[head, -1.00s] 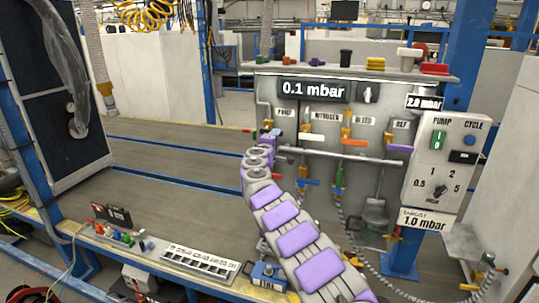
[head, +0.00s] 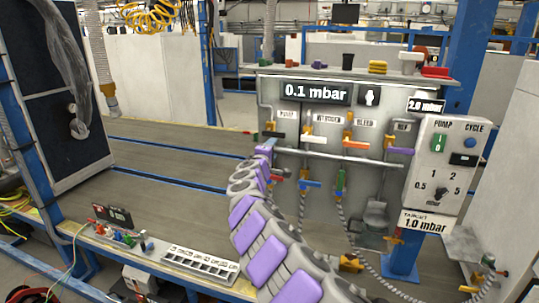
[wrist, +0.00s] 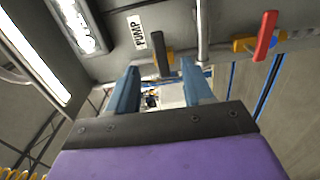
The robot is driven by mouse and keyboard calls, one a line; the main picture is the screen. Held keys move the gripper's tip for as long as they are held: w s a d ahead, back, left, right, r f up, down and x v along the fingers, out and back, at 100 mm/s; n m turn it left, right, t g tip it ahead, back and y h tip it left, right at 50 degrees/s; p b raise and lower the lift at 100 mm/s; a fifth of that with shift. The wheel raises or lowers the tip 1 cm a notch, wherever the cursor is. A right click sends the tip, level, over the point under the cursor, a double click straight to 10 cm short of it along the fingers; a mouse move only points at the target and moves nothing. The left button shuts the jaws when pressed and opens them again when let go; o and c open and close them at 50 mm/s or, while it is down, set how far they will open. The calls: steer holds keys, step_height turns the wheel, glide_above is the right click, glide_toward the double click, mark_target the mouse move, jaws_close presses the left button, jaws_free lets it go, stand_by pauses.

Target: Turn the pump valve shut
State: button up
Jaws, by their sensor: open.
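The pump valve has a black lever handle (head: 275,134) on a yellow body (head: 270,125), under the PUMP label (head: 287,113) at the left of the grey panel. In the head view the handle lies about level. In the wrist view the black handle (wrist: 161,54) is ahead of and between my fingertips, beside the PUMP label (wrist: 136,32). My gripper (wrist: 160,70) is open, with a blue finger on each side of the handle's line. I cannot tell whether either finger touches it. In the head view my gripper (head: 267,144) is just below the handle, small and partly hidden.
Nitrogen, bleed and ref valves with white (head: 313,139), orange (head: 355,145) and purple (head: 400,150) handles stand to the right. A horizontal pipe (head: 340,157) and a red handle (wrist: 265,36) are close by. A control box (head: 440,165) is on the right.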

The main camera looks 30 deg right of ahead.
steer(key=shift+b+v, duration=0.45)
steer(key=shift+v, duration=0.85)
steer(key=shift+s+d+f, duration=0.15)
steer(key=shift+s+d, duration=0.05)
steer(key=shift+d, duration=0.2)
